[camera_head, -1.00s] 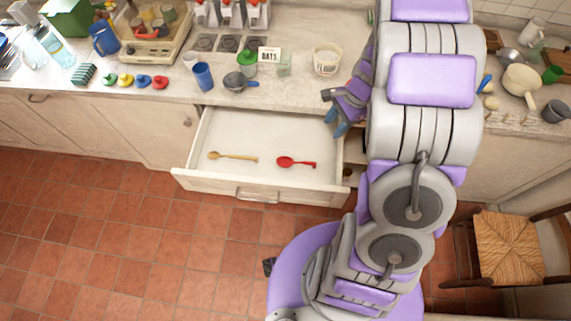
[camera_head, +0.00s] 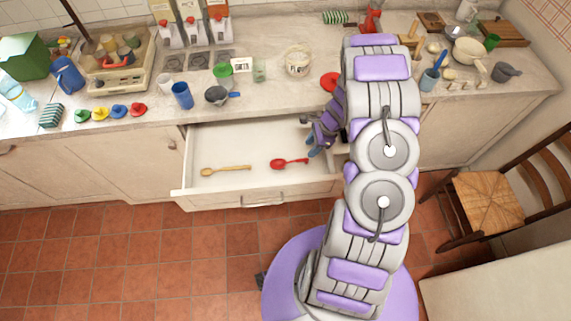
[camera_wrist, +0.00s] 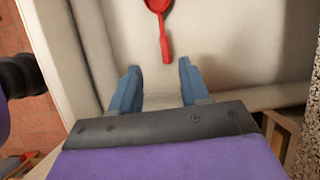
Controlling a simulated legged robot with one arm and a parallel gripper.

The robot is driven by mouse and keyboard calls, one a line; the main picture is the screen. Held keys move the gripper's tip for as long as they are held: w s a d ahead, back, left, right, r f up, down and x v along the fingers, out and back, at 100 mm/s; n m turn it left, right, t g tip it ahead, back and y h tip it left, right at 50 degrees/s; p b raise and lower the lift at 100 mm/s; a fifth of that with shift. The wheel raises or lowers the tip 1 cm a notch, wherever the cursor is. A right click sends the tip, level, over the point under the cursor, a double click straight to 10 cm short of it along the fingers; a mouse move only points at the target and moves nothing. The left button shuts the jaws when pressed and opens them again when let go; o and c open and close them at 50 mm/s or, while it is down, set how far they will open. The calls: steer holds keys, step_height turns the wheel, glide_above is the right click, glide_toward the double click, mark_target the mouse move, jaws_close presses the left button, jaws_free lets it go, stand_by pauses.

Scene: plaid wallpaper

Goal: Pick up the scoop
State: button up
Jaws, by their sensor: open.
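A red scoop (camera_head: 289,163) lies flat in the open white drawer (camera_head: 230,143), right of its middle. In the wrist view the scoop (camera_wrist: 163,32) is at the top centre, its handle pointing down toward my gripper. My gripper (camera_head: 316,147) is over the right end of the drawer, to the right of the scoop's handle. In the wrist view my gripper's two blue fingers (camera_wrist: 160,72) are apart with nothing between them. The handle's end sits just beyond the fingertips, roughly centred between them.
A yellow wooden spoon (camera_head: 226,170) lies in the drawer left of the scoop. The counter above holds a blue cup (camera_head: 182,95), a small grey pan (camera_head: 216,95) and other kitchenware. A chair (camera_head: 496,203) stands at the right. The drawer floor between spoon and scoop is clear.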

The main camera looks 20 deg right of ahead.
mark_target(304, 159)
steer(key=f, duration=0.4)
steer(key=shift+w+a+f, duration=0.25)
steer(key=shift+f, duration=0.05)
steer(key=shift+d+f+b, duration=0.2)
steer(key=shift+d+b, duration=0.1)
steer(key=a+f, duration=0.1)
steer(key=f, duration=0.1)
steer(key=w+a+f+b, duration=0.1)
steer(key=a+f, duration=0.1)
steer(key=shift+a+f, duration=0.2)
steer(key=shift+a, duration=0.05)
steer(key=shift+d, duration=0.65)
steer(key=shift+c, duration=0.6)
steer(key=shift+d+f, duration=0.1)
steer(key=shift+d, duration=0.25)
steer(key=c, duration=0.3)
steer(key=shift+a, duration=0.4)
steer(key=c, duration=0.3)
steer(key=shift+a, duration=0.45)
jaws_close()
steer(key=shift+d, duration=0.7)
steer(key=shift+a+r, duration=0.3)
steer(key=shift+r, duration=0.1)
step_height(304, 159, up, 8)
steer(key=shift+d+r+p, duration=0.15)
steer(key=shift+r+p, duration=0.1)
steer(key=shift+p, duration=0.5)
steer(key=shift+a+r, duration=0.25)
steer(key=shift+r, duration=0.2)
